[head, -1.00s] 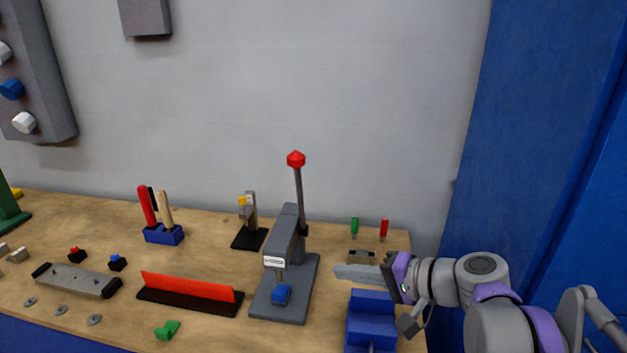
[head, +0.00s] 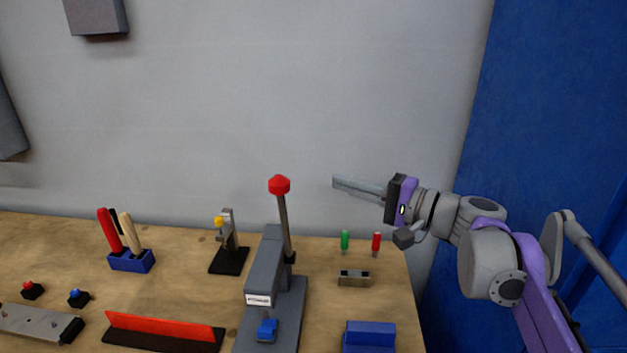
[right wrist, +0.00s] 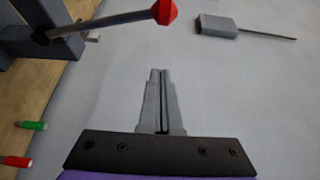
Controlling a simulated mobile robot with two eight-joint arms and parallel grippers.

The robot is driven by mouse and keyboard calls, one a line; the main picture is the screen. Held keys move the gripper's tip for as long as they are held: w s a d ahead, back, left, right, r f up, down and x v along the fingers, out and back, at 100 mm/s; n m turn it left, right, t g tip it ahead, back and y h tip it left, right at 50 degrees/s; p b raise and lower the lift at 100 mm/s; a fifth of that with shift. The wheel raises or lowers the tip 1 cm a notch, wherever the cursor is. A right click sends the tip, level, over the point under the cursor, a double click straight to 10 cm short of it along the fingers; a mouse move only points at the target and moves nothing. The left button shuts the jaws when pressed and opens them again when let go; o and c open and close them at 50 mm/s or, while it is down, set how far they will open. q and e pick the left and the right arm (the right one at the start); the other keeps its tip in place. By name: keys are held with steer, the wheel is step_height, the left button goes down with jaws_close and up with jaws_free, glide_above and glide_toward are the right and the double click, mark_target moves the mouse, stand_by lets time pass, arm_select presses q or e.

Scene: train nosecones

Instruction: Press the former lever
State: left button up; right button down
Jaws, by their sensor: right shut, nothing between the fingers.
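The former (head: 265,270) is a grey press on a grey base plate, with a blue piece (head: 267,330) low at its front. Its lever (head: 285,225) stands nearly upright at the back and ends in a red knob (head: 279,184). My right gripper (head: 335,181) is shut and empty. In the head view it is raised to the right of the red knob, about level with it and apart from it. In the right wrist view the shut fingers (right wrist: 160,75) point toward the wall, and the red knob (right wrist: 165,12) shows beyond the fingertips. My left gripper is not in view.
A green-handled tool (head: 344,240) and a red-handled tool (head: 376,242) stand upright on the wooden table (head: 190,300), right of the former. A blue block (head: 369,335) is at the front right. A blue panel (head: 540,100) stands beyond the table's right edge.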

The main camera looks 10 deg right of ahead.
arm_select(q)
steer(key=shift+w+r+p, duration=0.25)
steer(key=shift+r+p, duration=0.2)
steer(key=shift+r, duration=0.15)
arm_select(e)
steer(key=w+a, duration=0.3)
steer(key=a, duration=0.5)
steer(key=shift+w+a, duration=0.25)
steer(key=shift+s, duration=0.1)
